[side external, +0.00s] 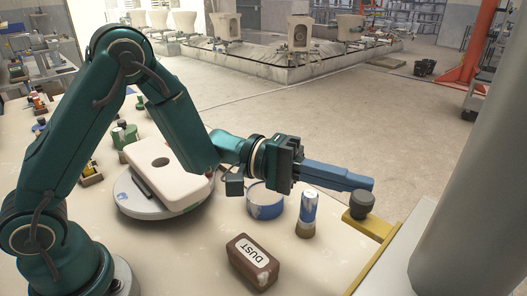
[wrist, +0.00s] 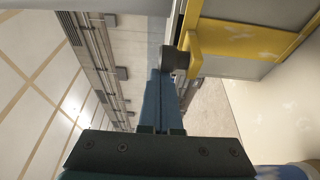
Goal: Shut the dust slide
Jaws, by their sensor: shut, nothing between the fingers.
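The yellow slide (side external: 378,228) with a dark round knob (side external: 361,204) is at the right edge of the bench. In the wrist view the yellow slide (wrist: 245,40) runs across the top right, with the knob (wrist: 174,61) at its left end. My gripper (side external: 371,184) is shut and empty, its blue fingers pointing right. The fingertips (wrist: 155,74) are close beside the knob; I cannot tell whether they touch it. A brown block labelled DUST (side external: 252,262) lies on the bench below my gripper in the side view.
A blue and white bowl (side external: 265,202) and a blue-banded jar (side external: 307,213) stand below my wrist. A pale slab with a hole (side external: 168,177) lies on a round turntable (side external: 130,208) at left. A thick grey post (side external: 475,180) rises at right. The bench front has bare room.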

